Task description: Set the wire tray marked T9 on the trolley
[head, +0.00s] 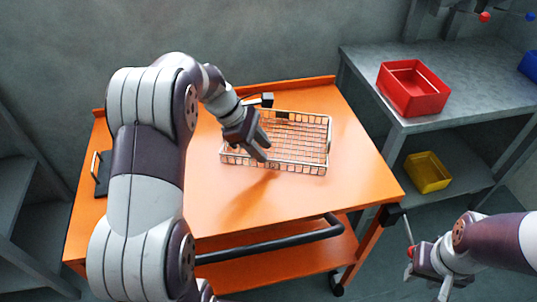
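A wire tray (313,170) with a silver rim and copper-coloured mesh is on the orange top of the trolley (330,198). No T9 mark can be read on it. My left gripper (262,137) is over the left part of the tray, with its fingers apart and nothing visible between them. It hides part of the tray's left side, and I cannot tell whether it touches the wire. My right gripper (425,268) is at the lower right, beside the trolley and away from the tray. Its finger opening is unclear.
A grey shelf unit (445,103) stands right of the trolley, with a red bin (412,90) on top and a yellow bin (427,173) below. A dark item with a handle (101,178) lies at the trolley's left edge. The trolley top is clear in front of the tray.

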